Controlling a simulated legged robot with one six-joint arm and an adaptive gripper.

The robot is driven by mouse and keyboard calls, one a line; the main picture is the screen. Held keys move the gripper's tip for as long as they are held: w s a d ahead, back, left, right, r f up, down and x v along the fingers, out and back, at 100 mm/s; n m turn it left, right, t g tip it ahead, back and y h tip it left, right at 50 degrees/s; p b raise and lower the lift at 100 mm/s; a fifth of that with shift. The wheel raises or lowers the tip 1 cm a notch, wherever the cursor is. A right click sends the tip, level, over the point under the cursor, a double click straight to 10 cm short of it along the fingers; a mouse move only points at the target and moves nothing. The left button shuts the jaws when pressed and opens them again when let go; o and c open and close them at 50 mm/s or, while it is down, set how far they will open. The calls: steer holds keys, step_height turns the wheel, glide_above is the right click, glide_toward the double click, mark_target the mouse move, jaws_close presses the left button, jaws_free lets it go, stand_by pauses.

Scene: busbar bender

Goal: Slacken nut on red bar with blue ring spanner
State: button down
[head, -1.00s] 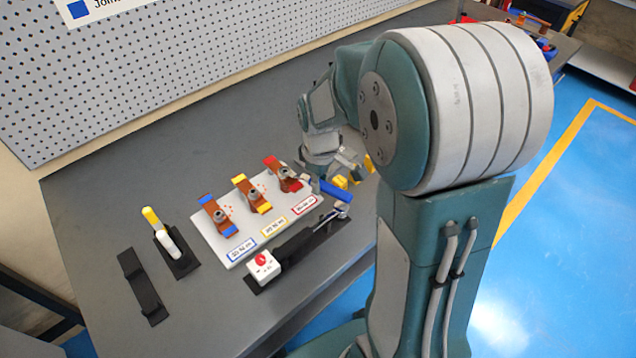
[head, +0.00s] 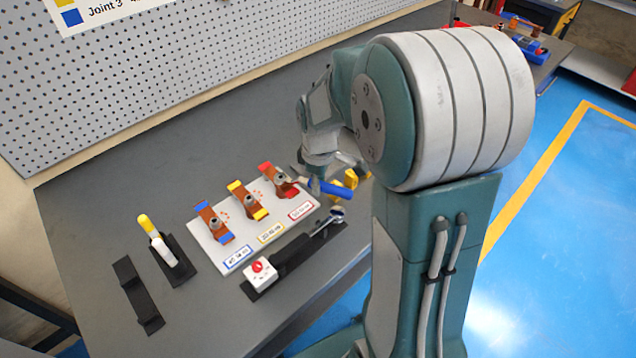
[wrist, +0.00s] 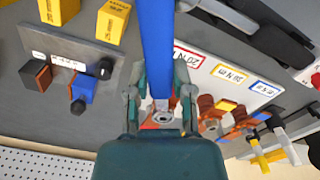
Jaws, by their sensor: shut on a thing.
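My gripper (wrist: 159,96) is shut on the blue ring spanner (wrist: 157,45), whose blue handle runs between the fingers in the wrist view. Its steel ring end (wrist: 163,117) shows just beyond the fingertips, over the red bar's area. In the head view the spanner's blue handle (head: 334,187) sticks out to the right of the red bar (head: 279,180). The red bar is copper with red ends and has a nut (head: 281,177) on it. I cannot tell whether the ring sits around that nut or just above it.
A white board (head: 212,252) also carries a yellow bar (head: 247,200) and a blue bar (head: 214,223). In front lies a black rack (head: 297,252) with a red-knobbed white box (head: 260,273). A yellow-handled tool (head: 148,226) and an empty black holder (head: 137,296) stand left. Yellow blocks (head: 350,178) stand right.

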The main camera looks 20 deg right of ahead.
steer(key=shift+w+d+n, duration=0.4)
steer(key=shift+n, duration=0.2)
steer(key=shift+r, duration=0.15)
steer(key=shift+r, duration=2.35)
steer(key=shift+a, duration=0.1)
steer(key=s+a+r+m, duration=0.2)
steer(key=s+a+m, duration=0.1)
steer(key=a+m, duration=0.55)
steer(key=shift+m, duration=0.75)
steer(key=shift+s+d+f, duration=0.1)
steer(key=shift+d+f, duration=0.1)
steer(key=shift+f, duration=0.65)
steer(key=shift+d+f, duration=0.25)
steer(key=shift+f, duration=0.65)
steer(key=shift+s+d+f, duration=0.1)
steer(key=shift+d+f, duration=0.1)
steer(key=shift+f, duration=0.65)
